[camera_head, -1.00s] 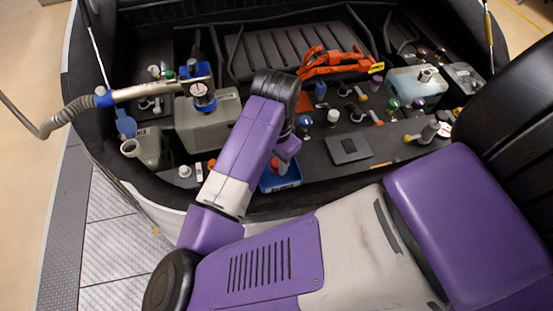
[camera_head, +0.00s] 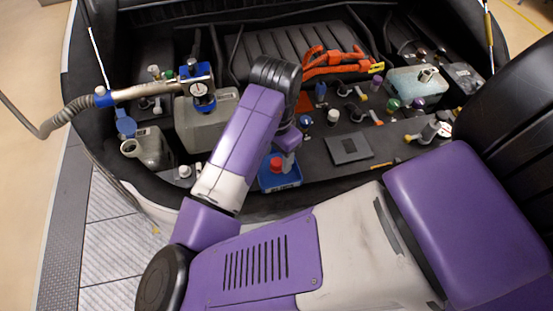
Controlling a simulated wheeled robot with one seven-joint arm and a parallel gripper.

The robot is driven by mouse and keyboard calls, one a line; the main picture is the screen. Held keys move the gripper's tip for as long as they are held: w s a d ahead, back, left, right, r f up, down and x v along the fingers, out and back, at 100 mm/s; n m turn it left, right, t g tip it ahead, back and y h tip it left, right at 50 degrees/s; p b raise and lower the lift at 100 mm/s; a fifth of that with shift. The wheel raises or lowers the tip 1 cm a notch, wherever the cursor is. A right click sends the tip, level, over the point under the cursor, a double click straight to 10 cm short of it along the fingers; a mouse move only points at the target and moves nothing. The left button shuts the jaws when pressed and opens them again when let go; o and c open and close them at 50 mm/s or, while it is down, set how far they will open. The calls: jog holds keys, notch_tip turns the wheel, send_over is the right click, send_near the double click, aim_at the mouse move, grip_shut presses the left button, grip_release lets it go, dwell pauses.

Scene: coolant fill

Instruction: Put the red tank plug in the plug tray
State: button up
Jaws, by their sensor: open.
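The red tank plug (camera_head: 276,164) is in the blue plug tray (camera_head: 279,186) at the front edge of the engine bay. My gripper (camera_head: 289,165) is just right of the plug and over the tray, partly hidden by my purple arm. Its fingers are open, and I see nothing held between them. I cannot tell whether a finger still touches the plug.
A grey coolant tank (camera_head: 205,125) with a blue-and-silver filling head (camera_head: 203,95) on a hose stands left of my arm. Orange cables (camera_head: 335,64) lie behind. A flat dark square plate (camera_head: 349,148) and several capped fittings are to the right.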

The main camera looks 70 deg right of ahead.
notch_tip(320, 180, up, 9)
jog(key=s+d+r+n+h, duration=0.1)
jog(key=d+r+h, duration=0.3)
jog(key=d, duration=0.5)
jog(key=s+d+r+n+h, duration=0.1)
jog(key=d+r+n+h, duration=0.15)
jog(key=d+h, duration=0.4)
jog(key=w+d+r+n+t+h, duration=0.5)
jog(key=w+d+r+n+t, duration=0.15)
jog(key=r, duration=0.45)
jog(key=w+a+n+t, duration=0.3)
jog(key=a+n+t, duration=0.1)
jog(key=n, duration=0.1)
jog(key=n+t+y, duration=0.5)
jog(key=n+y, duration=0.4)
send_over(277, 163)
jog(key=r+x, duration=0.1)
jog(key=x, duration=0.6)
notch_tip(277, 163, down, 12)
jog(key=s+a+f+y, duration=0.2)
jog(key=s+a+y, duration=0.1)
jog(key=s+a, duration=0.6)
jog(key=s+a+f+m+y, duration=0.1)
jog(key=s+a+f+y, duration=0.2)
jog(key=s+a, duration=0.6)
jog(key=shift+a+f+m+g, duration=0.3)
jog(key=shift+a+g, duration=0.05)
jog(key=shift+a, duration=0.35)
